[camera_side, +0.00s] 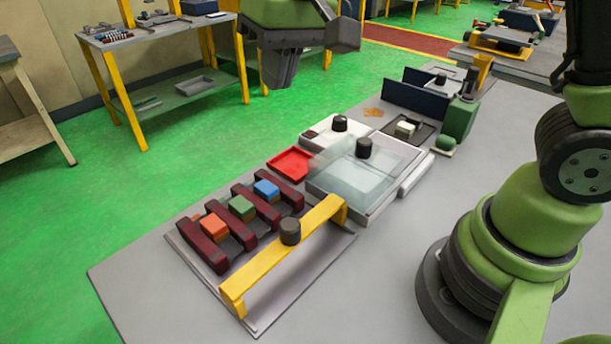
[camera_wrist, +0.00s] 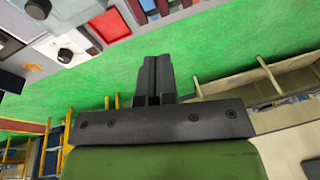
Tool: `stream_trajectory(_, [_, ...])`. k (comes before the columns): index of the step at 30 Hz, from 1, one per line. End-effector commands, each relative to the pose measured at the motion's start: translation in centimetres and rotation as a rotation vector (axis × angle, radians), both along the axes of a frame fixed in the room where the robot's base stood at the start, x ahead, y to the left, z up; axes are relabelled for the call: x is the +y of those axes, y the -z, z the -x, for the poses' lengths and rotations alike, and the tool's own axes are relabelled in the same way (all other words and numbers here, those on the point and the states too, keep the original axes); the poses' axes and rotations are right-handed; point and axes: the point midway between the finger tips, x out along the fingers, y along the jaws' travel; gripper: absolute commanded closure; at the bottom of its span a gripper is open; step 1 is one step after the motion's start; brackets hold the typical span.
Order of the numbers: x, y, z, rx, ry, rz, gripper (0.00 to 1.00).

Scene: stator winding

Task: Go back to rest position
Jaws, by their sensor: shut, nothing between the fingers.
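My gripper (camera_side: 281,69) hangs at the top middle of the side view, above and beyond the far edge of the grey work table (camera_side: 128,275). It is shut with nothing in it and touches nothing. In the wrist view the two dark fingers (camera_wrist: 153,80) lie together over the green floor. My green arm base stands at the right of the side view.
A rack with dark red slots (camera_side: 205,248) holds an orange, a green and a blue block. A yellow bar (camera_side: 265,262) with a black knob crosses its plate. A red tray (camera_side: 289,164), a clear-lidded box (camera_side: 365,178) and a green block (camera_side: 459,119) stand farther back.

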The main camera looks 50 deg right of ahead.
Motion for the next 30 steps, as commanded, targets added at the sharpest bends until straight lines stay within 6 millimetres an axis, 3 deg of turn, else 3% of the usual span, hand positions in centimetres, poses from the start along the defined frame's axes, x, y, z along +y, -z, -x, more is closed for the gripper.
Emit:
stream_trajectory(1, [-0.9,-1.6,1.4,-0.038,0.022,-0.018,1.00])
stream_trajectory(6, [-3.1,-4.9,6.5,-0.146,0.085,-0.068,1.00])
stream_trajectory(10, [-4.3,-6.1,10.5,-0.230,0.134,-0.102,1.00])
stream_trajectory(15, [-5.2,-5.9,14.8,-0.322,0.184,-0.132,1.00])
stream_trajectory(21, [-5.5,-5.2,17.0,-0.377,0.212,-0.147,1.00])
stream_trajectory(30, [-5.5,-5.1,17.2,-0.382,0.215,-0.150,1.00])
